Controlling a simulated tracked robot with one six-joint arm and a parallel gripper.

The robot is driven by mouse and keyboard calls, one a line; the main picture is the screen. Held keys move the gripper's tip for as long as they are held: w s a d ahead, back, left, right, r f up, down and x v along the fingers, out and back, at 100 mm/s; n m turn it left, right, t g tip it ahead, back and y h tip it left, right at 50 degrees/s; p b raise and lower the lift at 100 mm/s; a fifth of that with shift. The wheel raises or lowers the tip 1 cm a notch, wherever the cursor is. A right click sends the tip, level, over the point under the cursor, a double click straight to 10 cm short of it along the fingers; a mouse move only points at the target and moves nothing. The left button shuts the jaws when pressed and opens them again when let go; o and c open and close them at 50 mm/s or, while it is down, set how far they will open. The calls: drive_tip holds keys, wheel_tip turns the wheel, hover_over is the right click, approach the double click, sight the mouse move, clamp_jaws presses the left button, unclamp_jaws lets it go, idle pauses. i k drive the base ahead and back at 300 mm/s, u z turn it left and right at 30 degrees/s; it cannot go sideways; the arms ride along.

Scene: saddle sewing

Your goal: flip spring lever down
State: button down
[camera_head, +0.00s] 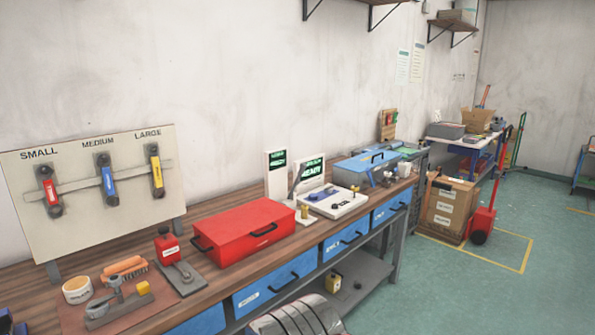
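No part is clearly marked as the spring lever, so I cannot tell which one it is. A cream board (85,225) leans on the wall at the left, with a red lever (50,190) under SMALL, a blue lever (109,180) under MEDIUM and a yellow lever (157,172) under LARGE. All three stand about upright on a grey bar. A red clamp-like device (168,247) on a dark plate and a grey metal lever tool (117,300) are on the bench below. My gripper is not in view.
The wooden bench (215,287) runs along the wall. It holds a red toolbox (243,232), a white device (333,203) with a screen, and a blue case (365,168). A brush (126,268) and tape roll (77,290) lie near left. The green floor (445,285) at right is open.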

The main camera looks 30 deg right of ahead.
sight(304, 165)
drive_tip(key=u, duration=0.2)
drive_tip(key=i, duration=1.2)
drive_tip(key=u, duration=0.5)
